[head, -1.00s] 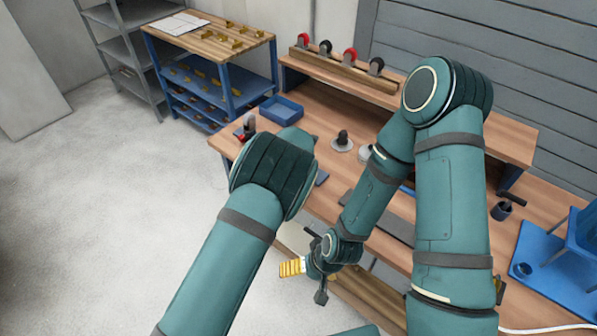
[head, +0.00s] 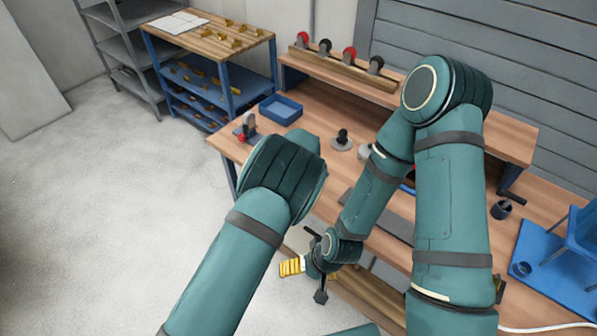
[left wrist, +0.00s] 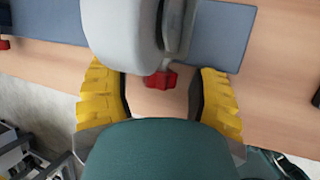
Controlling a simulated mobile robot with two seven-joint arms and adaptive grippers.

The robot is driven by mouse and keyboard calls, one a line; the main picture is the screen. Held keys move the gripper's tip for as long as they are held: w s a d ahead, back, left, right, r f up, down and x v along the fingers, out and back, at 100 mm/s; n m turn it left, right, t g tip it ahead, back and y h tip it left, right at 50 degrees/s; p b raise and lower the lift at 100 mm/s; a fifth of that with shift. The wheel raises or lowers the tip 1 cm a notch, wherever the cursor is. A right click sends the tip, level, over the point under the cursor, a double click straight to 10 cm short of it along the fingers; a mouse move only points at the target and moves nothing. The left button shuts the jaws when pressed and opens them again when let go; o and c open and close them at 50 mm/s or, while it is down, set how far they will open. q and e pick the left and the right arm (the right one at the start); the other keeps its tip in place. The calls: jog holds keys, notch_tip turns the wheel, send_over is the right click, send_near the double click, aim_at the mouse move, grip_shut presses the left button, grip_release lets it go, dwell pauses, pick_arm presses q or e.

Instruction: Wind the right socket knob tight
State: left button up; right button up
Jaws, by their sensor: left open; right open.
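In the left wrist view a red knob (left wrist: 160,80) sits on a grey holder (left wrist: 128,35) over a dark blue-grey plate (left wrist: 222,35). My left gripper (left wrist: 155,98) is open, its yellow fingers wide apart on either side of the knob, without visible contact. The head view hides the left gripper behind my arm. A clamp-like fixture with a red part (head: 244,128) stands at the bench's left end there. My right gripper (head: 289,267) is open and empty, low by the bench's front edge. I cannot tell which knob is the right socket's.
A blue tray (head: 281,110) and a round grey base with a black knob (head: 342,138) stand on the wooden bench (head: 308,121). A rail (head: 344,74) carries red and black knobs at the back. A blue mat (head: 545,275) lies at right. Floor at left is clear.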

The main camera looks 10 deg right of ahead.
pick_arm(q)
jog(key=v, duration=1.2)
